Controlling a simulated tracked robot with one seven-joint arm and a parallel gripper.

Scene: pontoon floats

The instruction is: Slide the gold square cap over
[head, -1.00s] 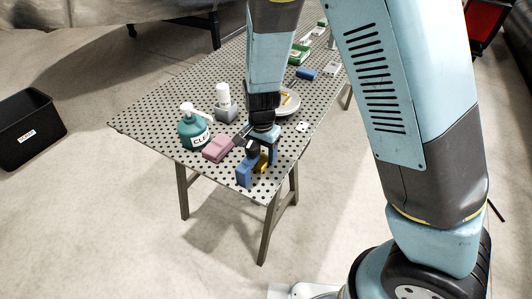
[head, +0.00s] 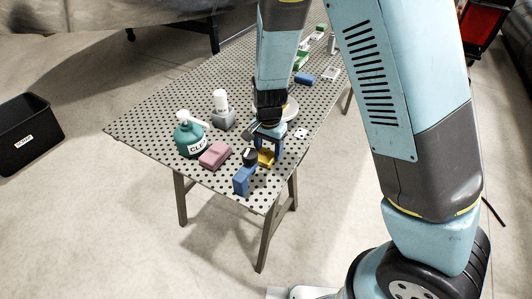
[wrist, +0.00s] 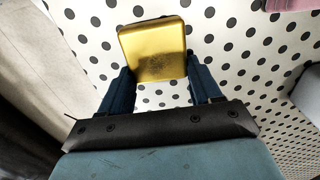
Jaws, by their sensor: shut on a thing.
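The gold square cap (wrist: 153,52) sits between my fingertips in the wrist view, its flat top facing the camera. In the head view the gold cap (head: 266,158) is near the front end of the perforated table, partly hidden by my gripper. My gripper (head: 268,148) points down and is shut on the cap; its blue fingers (wrist: 162,82) flank it in the wrist view. I cannot tell whether the cap touches the tabletop.
A blue block (head: 243,181) and a dark round thing (head: 250,156) stand just left of the cap. A plate (head: 291,108) lies behind my gripper.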

